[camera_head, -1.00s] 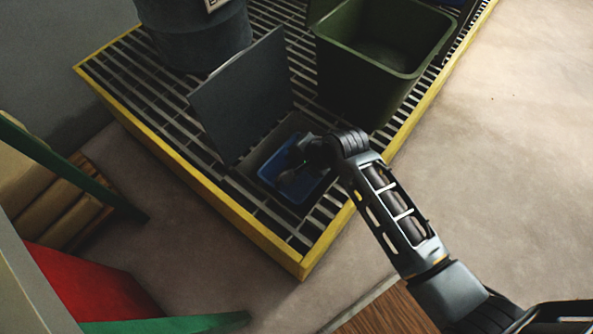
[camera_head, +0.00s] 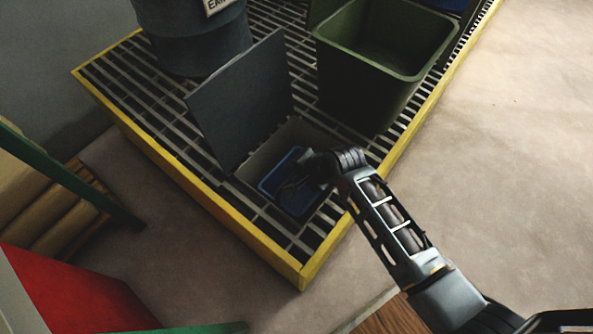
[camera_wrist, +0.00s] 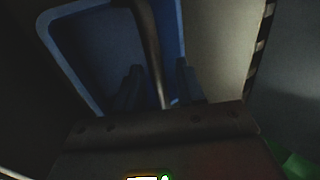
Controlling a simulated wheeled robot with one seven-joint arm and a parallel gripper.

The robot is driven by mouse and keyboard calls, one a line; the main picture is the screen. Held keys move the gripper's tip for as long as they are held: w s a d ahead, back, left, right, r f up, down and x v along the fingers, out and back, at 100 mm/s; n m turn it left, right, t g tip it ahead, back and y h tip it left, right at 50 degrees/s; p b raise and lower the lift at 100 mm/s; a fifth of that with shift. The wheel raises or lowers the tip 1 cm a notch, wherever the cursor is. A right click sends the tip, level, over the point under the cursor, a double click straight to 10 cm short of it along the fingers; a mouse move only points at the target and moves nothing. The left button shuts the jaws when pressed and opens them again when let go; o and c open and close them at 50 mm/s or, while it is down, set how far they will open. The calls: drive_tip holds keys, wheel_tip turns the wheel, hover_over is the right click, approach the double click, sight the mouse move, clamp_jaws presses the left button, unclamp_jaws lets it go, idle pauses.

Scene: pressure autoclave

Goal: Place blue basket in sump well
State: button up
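The blue basket (camera_head: 270,184) is inside the sump well (camera_head: 297,131), a square opening in the grating at the front of the platform. Its rim shows below the well's edge; I cannot tell whether it rests on the bottom. My gripper (camera_head: 290,189) reaches down into the basket, and my wrist hides its right side. In the wrist view, the basket's blue rim (camera_wrist: 62,60) and its thin handle (camera_wrist: 150,40) show. The handle runs between the two fingers of my gripper (camera_wrist: 158,82), which stand apart with a gap on both sides of it.
A grey hinged lid (camera_head: 240,100) stands upright behind the well. A green bin (camera_head: 365,75) stands to the right of it and a dark drum (camera_head: 195,45) at the back left. A yellow edge (camera_head: 210,217) borders the grating. Clear floor (camera_head: 500,150) lies at right.

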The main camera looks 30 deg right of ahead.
drive_tip(key=shift+o, duration=0.2)
drive_tip(key=shift+s+d+r+p, duration=0.1)
drive_tip(key=shift+s+r+p, duration=0.15)
drive_tip(key=shift+r, duration=0.25)
drive_tip(key=p+v, duration=0.4)
drive_tip(key=v, duration=0.7)
